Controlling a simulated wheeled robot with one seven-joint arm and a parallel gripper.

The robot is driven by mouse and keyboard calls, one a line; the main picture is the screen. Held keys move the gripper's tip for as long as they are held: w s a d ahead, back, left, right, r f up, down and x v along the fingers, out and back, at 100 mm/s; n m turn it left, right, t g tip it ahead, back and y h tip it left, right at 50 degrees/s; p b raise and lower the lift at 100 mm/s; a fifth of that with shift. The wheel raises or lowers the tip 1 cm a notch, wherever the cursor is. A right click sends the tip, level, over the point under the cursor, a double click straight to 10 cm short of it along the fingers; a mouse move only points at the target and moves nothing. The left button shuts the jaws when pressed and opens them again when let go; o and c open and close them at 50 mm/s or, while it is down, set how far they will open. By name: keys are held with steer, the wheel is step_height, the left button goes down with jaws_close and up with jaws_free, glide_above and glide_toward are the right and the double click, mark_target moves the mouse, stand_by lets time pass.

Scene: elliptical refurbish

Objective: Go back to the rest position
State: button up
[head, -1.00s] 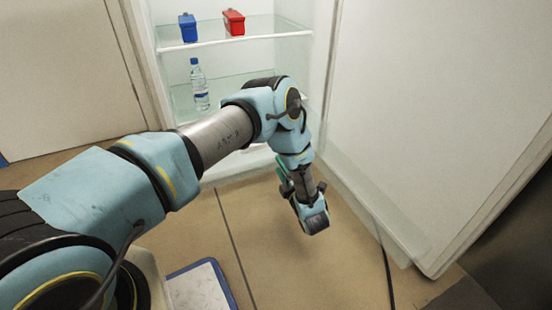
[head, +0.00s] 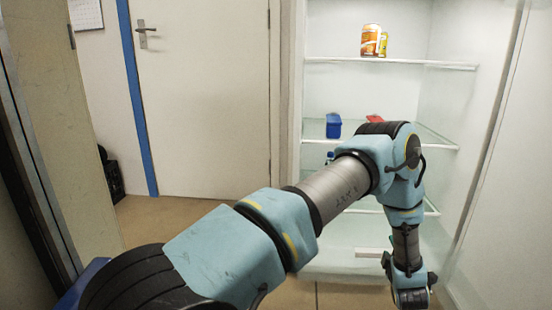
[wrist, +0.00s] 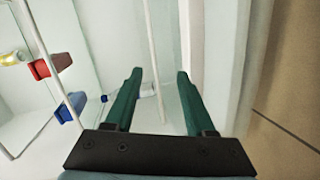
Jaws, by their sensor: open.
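My arm reaches across the head view toward an open white fridge (head: 320,240), and its wrist end points down at the lower right. My gripper's fingers cannot be made out there. In the wrist view my gripper (wrist: 160,76) is open, with two green fingers apart and nothing between them. White fridge surfaces and rails lie beyond the fingers.
A blue box (head: 333,126) and a partly hidden red box (head: 374,119) sit on the fridge's middle shelf.

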steer(key=w+a+r+m+g, duration=0.35)
steer(key=w+a+r, duration=0.25)
steer(key=r, duration=0.3)
steer(key=a+r+m+g+p, duration=0.1)
steer(key=a+r+m, duration=0.15)
steer(key=a, duration=0.35)
steer(key=a+r+m+g, duration=0.2)
steer(key=a+r, duration=0.2)
steer(key=a, duration=0.1)
steer(key=s+a+r+m+g+y+p, duration=0.1)
steer(key=s+a+r+m+g+y, duration=0.3)
steer(key=s+a, duration=0.75)
steer(key=s+a+r+m+g+h, duration=0.1)
steer(key=s+a+r+m+g, duration=0.3)
steer(key=s+a, duration=0.8)
steer(key=w+a+r+n+p, duration=0.1)
steer(key=r+p, duration=1.8)
steer(key=w+a+r+t+p, duration=0.1)
steer(key=a+r+p, duration=0.1)
steer(key=r+p, duration=1.7)
steer(key=shift+w+r+n, duration=0.25)
steer(key=shift+r+n, duration=0.15)
steer(key=shift+r, duration=0.15)
